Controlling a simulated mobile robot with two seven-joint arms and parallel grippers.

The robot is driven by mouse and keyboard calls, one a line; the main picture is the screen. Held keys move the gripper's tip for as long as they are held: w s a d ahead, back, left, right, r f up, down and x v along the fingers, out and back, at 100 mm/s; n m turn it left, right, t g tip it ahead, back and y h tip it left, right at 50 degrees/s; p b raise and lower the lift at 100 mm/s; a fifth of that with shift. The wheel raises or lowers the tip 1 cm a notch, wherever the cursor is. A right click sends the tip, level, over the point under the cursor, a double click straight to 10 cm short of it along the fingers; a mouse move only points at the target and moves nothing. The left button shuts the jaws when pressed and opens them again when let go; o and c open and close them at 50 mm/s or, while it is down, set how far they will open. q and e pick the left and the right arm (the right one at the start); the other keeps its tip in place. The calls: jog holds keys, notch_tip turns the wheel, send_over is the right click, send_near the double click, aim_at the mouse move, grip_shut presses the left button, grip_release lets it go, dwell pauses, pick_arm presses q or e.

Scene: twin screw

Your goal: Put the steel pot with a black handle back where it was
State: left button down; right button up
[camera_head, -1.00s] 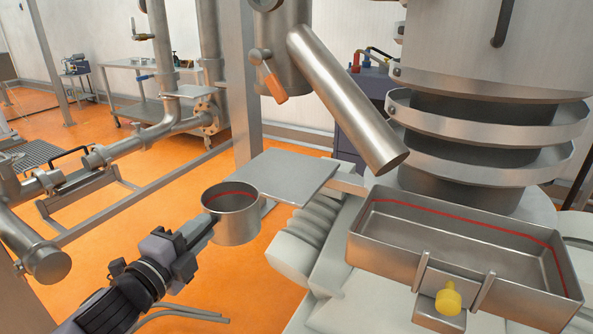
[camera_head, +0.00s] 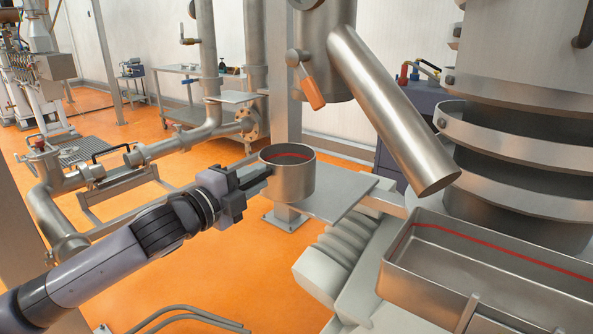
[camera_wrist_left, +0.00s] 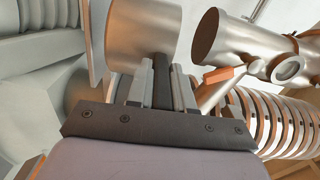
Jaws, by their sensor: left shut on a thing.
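The steel pot (camera_head: 293,178) is an open round cup with a red line around its inner wall. My left gripper (camera_head: 256,178) is shut on its black handle, and the pot is held upright. In the head view the pot overlaps the left end of a flat grey plate (camera_head: 345,193); I cannot tell whether it touches the plate. In the left wrist view the pot (camera_wrist_left: 143,30) is ahead of the fingers (camera_wrist_left: 160,85), with the dark handle between them. My right gripper is not in view.
A slanted steel pipe (camera_head: 395,115) hangs to the right of the pot, with an orange-handled valve (camera_head: 312,92) above. A rectangular steel tray (camera_head: 480,265) with a red line stands at the right. Ribbed grey machine parts (camera_head: 325,250) lie below the plate.

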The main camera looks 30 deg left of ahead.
aim_at(304, 150)
pick_arm(q)
jog(key=w, duration=0.4)
jog(key=w+p, duration=0.1)
jog(key=w, duration=0.3)
jog(key=w+d+p, duration=0.1)
jog(key=w, duration=0.3)
jog(key=shift+w+r, duration=0.15)
jog(key=shift+w, duration=0.2)
jog(key=shift+f, duration=1.85)
jog(key=shift+f, duration=0.2)
jog(key=c, duration=1)
grip_release()
